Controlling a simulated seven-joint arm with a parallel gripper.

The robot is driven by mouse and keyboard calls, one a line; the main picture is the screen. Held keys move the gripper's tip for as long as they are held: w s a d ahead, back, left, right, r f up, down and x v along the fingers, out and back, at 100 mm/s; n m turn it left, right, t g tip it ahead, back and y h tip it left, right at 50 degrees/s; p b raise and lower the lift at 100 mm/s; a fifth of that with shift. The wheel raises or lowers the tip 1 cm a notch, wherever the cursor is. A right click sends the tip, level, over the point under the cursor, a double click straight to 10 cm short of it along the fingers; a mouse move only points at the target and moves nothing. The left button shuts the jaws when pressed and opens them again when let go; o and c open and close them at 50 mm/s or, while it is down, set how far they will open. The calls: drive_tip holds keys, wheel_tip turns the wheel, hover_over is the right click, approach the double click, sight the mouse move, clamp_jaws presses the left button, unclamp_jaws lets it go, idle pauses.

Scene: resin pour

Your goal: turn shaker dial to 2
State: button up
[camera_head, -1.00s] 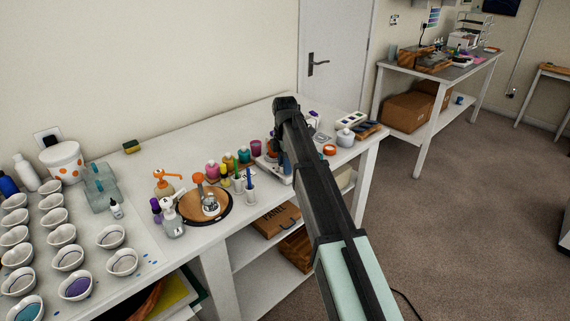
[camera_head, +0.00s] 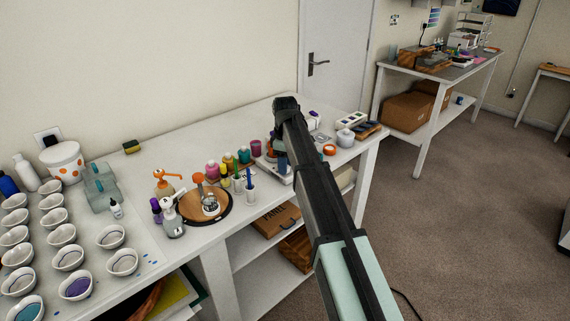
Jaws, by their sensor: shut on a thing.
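The shaker (camera_head: 284,176) is a small pale device on the long white table, right of the paint bottles. My arm hides most of it. My gripper (camera_head: 279,160) points down from the arm's end at the shaker, and its fingers are small and dark here. It is shut at the shaker, on what appears to be the dial. The dial itself and its number marks cannot be made out.
Several colourful bottles (camera_head: 228,165) stand close left of the shaker. A round wooden board (camera_head: 222,215) with small bottles lies nearer the front. An orange-rimmed jar (camera_head: 329,150) and a white pot (camera_head: 345,136) stand to the right. White cups fill the left end.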

drive_tip(key=shift+m, duration=0.6)
drive_tip(key=o, duration=1)
drive_tip(key=shift+o, duration=0.2)
wheel_tip(320, 180, up, 14)
drive_tip(key=shift+f, duration=0.1)
